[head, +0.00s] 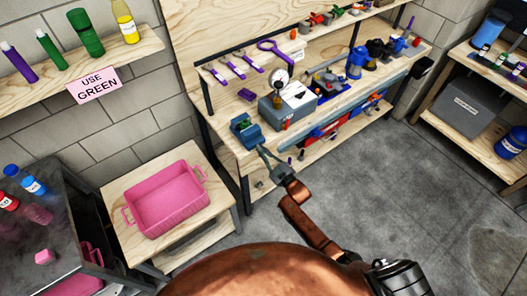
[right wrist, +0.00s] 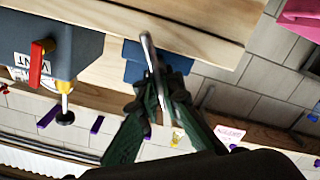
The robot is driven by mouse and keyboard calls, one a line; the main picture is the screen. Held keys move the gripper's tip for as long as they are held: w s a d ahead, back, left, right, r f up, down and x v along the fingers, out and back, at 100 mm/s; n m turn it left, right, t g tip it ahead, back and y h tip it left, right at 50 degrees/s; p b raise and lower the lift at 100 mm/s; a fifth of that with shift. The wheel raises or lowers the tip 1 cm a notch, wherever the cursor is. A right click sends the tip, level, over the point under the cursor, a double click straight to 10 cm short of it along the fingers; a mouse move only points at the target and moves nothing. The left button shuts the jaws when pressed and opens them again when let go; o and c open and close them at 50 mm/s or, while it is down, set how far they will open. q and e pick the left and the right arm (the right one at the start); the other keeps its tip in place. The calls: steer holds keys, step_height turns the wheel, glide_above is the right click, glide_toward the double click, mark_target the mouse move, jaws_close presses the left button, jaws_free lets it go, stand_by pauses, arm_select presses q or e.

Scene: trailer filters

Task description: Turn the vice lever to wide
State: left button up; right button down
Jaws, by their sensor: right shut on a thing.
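The blue vice (head: 246,131) sits at the near left corner of the wooden workbench; its blue body also shows in the right wrist view (right wrist: 135,68). Its lever is a slim metal bar (right wrist: 149,50) in front of the body. My right gripper (head: 266,154) is at the vice's near side. In the right wrist view its green fingers (right wrist: 155,98) are closed around the bar, hiding its lower part. My left gripper does not show.
A grey box (head: 288,108) with a gauge stands right of the vice; its red handle (right wrist: 36,65) shows close by in the right wrist view. A pink crate (head: 166,198) sits on a low table to the left. Open floor lies right of my arm.

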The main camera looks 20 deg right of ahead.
steer(key=n, duration=0.2)
steer(key=n+b, duration=0.1)
steer(key=shift+a+f+n, duration=0.2)
steer(key=shift+f+n, duration=0.05)
steer(key=shift+n, duration=0.15)
steer(key=n, duration=0.1)
steer(key=n+b, duration=0.1)
steer(key=shift+s+f+n, duration=0.1)
steer(key=shift+f+n, duration=0.1)
steer(key=shift+n, duration=0.1)
steer(key=n+b, duration=0.1)
steer(key=n, duration=0.1)
steer(key=n+b, duration=0.2)
steer(key=n, duration=0.1)
steer(key=shift+a+f, duration=0.1)
steer(key=shift+f, duration=0.1)
steer(key=c, duration=2.1)
jaws_free()
